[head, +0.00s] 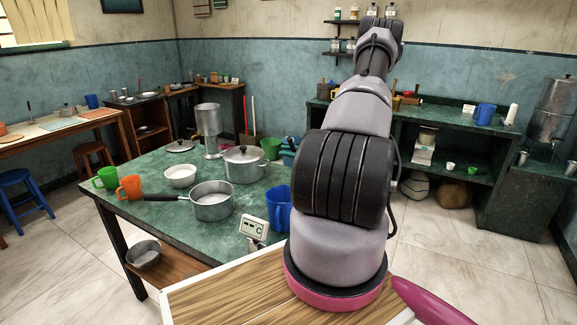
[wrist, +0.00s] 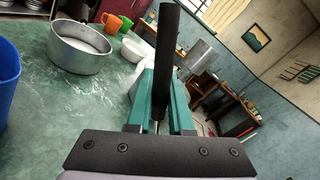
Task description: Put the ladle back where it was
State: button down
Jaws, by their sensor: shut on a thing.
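My gripper (wrist: 160,98) has teal fingers and is shut on a long black handle (wrist: 167,45), which I take to be the ladle's. The handle stands up between the fingers in the wrist view, slightly tilted. The ladle's bowl end is not visible. In the head view my arm hides most of the gripper; a teal part of it (head: 287,157) shows beside the arm, over the right part of the green table. I cannot tell how high the ladle is above the table.
The green table (head: 165,215) holds a saucepan (head: 212,203), a lidded pot (head: 245,167), a white bowl (head: 180,177), a green mug (head: 105,178), an orange mug (head: 130,188) and a tall metal cylinder (head: 208,130). A blue jug (head: 279,212) stands close to my arm.

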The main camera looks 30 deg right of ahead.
jog(key=shift+f, duration=2.2)
jog(key=c, duration=0.8)
grip_release()
